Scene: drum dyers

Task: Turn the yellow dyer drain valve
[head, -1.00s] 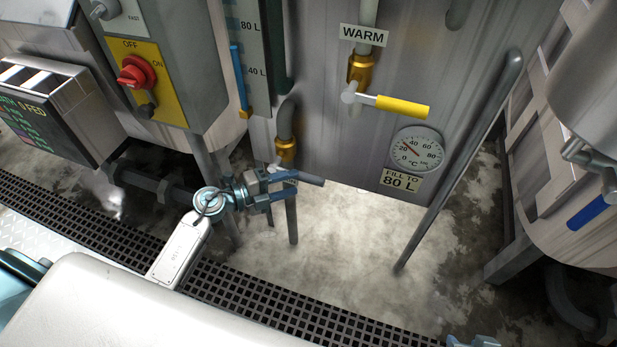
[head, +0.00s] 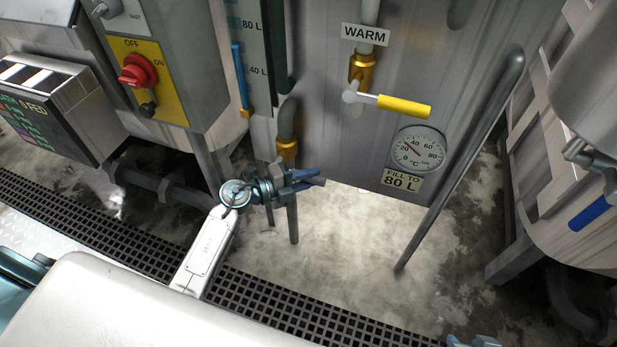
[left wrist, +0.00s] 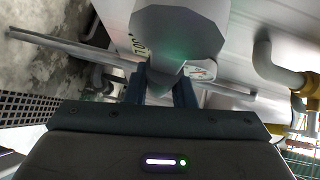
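My left gripper (head: 308,180) reaches in from the left, low in front of the grey dyer tank, beside a thin leg. A yellow-handled valve (head: 403,105) sits higher under the WARM sign, apart from the gripper. Only the tip of my right gripper (head: 474,341) shows.
A brass fitting (head: 287,149) on a grey pipe is just above the left gripper. A slanted grey bar (head: 460,160) crosses at right, near the dial gauge (head: 419,149). Another blue handle (head: 589,213) is at far right. The floor below is clear, with a drain grate (head: 270,299).

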